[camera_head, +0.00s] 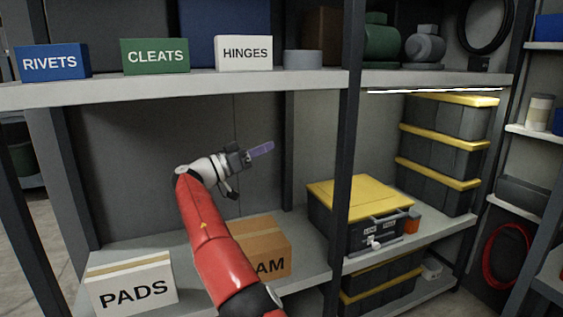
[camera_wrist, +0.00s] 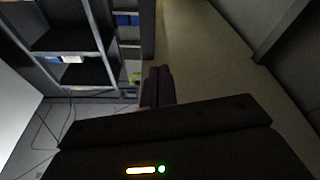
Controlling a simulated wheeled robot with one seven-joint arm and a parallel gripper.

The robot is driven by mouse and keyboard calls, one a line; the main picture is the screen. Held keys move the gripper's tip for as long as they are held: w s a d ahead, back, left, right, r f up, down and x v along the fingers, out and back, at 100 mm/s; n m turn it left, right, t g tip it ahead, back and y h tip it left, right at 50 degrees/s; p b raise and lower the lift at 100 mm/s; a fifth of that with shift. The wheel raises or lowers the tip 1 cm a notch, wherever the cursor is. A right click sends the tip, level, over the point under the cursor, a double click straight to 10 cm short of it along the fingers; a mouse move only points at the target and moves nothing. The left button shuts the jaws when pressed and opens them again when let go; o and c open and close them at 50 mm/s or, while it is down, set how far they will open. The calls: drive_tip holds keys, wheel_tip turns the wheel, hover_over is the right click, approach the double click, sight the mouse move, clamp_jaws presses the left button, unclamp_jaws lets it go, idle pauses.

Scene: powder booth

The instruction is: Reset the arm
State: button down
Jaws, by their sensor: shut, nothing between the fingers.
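My red arm reaches up from the bottom of the head view in front of the shelving. My gripper (camera_head: 268,147) is at its end, pointing right, in the open bay below the upper shelf. Its purple-grey fingers are together with nothing between them. In the wrist view the closed fingers (camera_wrist: 158,86) show at the middle, beyond the dark gripper body. The gripper touches nothing that I can see.
Blue RIVETS (camera_head: 52,63), green CLEATS (camera_head: 155,57) and white HINGES (camera_head: 244,53) boxes stand on the upper shelf (camera_head: 200,82). Below are a PADS box (camera_head: 131,284), a cardboard box (camera_head: 262,243) partly hidden by my arm, and a yellow-lidded case (camera_head: 362,196). A dark post (camera_head: 345,130) stands right of my gripper.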

drive_tip(key=s+d+n+g+y, duration=0.2)
drive_tip(key=d+g+y, duration=0.25)
drive_tip(key=d, duration=1.55)
drive_tip(key=s+d+f+n+y, duration=0.25)
drive_tip(key=s+d+y, duration=0.25)
drive_tip(key=s+d, duration=0.3)
drive_tip(key=s+a+f+n+y, duration=0.1)
drive_tip(key=s+f, duration=0.4)
drive_tip(key=s, duration=0.6)
drive_tip(key=s+a+f+n+y, duration=0.2)
drive_tip(key=s+a+f+y, duration=0.2)
drive_tip(key=s, duration=0.7)
drive_tip(key=s+a+f+n+y, duration=0.2)
drive_tip(key=s+f, duration=0.6)
drive_tip(key=s, duration=0.4)
drive_tip(key=shift+a+f+t+y, duration=0.2)
drive_tip(key=shift+a+t+y, duration=0.3)
drive_tip(key=shift+y, duration=0.65)
